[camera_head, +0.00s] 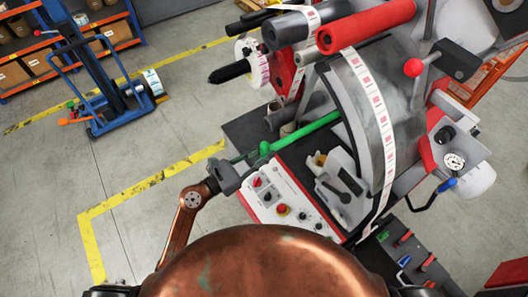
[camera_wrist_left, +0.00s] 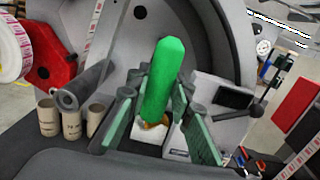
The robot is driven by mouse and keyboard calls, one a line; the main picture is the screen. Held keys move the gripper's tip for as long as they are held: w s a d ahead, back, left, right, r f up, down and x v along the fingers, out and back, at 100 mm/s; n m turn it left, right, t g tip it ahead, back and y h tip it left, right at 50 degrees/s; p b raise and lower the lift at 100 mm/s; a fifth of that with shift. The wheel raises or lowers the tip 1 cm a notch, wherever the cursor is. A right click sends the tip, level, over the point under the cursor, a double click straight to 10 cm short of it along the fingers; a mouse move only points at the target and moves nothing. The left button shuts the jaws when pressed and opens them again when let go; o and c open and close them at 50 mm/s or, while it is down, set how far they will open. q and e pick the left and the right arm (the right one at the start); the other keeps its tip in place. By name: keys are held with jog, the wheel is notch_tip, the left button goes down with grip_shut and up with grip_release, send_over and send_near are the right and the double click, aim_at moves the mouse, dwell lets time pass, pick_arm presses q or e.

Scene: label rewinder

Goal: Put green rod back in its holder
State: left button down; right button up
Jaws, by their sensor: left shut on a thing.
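The green rod (camera_head: 306,131) slants up to the right in the head view, over the dark deck in front of the label machine. My left gripper (camera_head: 250,157) is at the rod's lower left end and is shut on it. In the left wrist view the rod (camera_wrist_left: 165,80) stretches away between my gripper's fingers (camera_wrist_left: 160,128), its rounded end near the machine's grey curved plate. I cannot tell which part is the rod's holder, or whether the rod touches it. My right gripper is not in view.
The label rewinder (camera_head: 365,110) fills the right side. A control panel with buttons (camera_head: 283,209) lies just below the rod. Open floor (camera_head: 150,170) lies left.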

pick_arm(q)
jog(key=shift+f+b, duration=0.3)
jog(key=shift+f, duration=0.1)
jog(key=shift+f, duration=0.25)
dwell(0.4)
jog(key=c, duration=1.7)
grip_release()
jog(key=shift+o, duration=0.2)
